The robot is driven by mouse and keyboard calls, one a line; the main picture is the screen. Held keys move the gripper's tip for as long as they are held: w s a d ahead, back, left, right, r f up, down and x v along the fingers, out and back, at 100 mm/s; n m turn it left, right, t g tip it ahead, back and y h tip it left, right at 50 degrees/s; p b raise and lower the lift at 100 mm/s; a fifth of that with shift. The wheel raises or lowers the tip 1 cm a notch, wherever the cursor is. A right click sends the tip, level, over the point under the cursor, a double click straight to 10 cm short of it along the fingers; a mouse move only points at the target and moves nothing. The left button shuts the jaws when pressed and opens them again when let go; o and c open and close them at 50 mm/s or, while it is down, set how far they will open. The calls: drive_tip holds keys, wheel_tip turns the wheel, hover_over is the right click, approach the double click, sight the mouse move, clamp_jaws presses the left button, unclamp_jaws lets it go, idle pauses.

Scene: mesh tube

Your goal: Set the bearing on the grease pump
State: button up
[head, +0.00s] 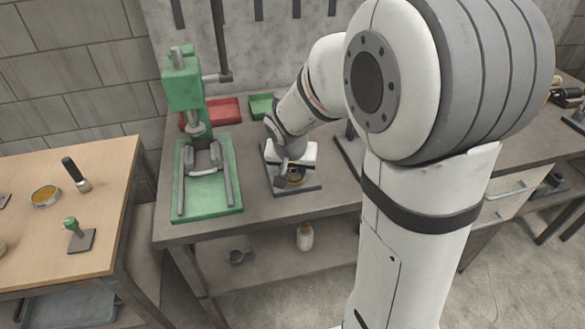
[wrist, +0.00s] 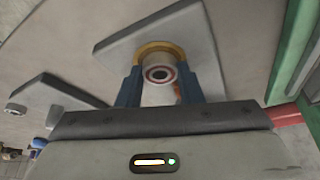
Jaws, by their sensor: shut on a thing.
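The bearing (wrist: 158,75) shows in the wrist view as a small round piece with dark, white and reddish rings. My gripper (wrist: 160,80) is shut on it, with a blue finger on each side. The grease pump (wrist: 207,62) appears as a grey square plate with a yellow-gold ring in its middle. The bearing lines up with this ring in the wrist view; whether they touch I cannot tell. In the head view my gripper (head: 291,170) is low over the pump's plate (head: 306,187) on the grey bench and partly hides it.
A green press (head: 184,85) stands left of the pump on the bench. A red tray (head: 224,108) and a green tray (head: 259,105) lie behind. A wooden table (head: 105,185) at the left holds a yellow-filled dish (head: 45,195) and a green-topped piece (head: 72,228).

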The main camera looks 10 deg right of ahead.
drive_tip(key=shift+f, duration=0.1)
drive_tip(key=o, duration=1.1)
drive_tip(key=v, duration=0.8)
drive_tip(key=s+n, duration=0.1)
drive_tip(key=s, duration=0.4)
drive_tip(key=s+d+r+n+g+y+p, duration=0.1)
drive_tip(key=s+n, duration=0.1)
drive_tip(key=s, duration=0.4)
drive_tip(key=s+n+p, duration=0.1)
drive_tip(key=s, duration=0.5)
drive_tip(key=shift+s+d+r+g+y, duration=0.15)
drive_tip(key=shift+d+r+g+y, duration=0.15)
drive_tip(key=shift+y, duration=0.1)
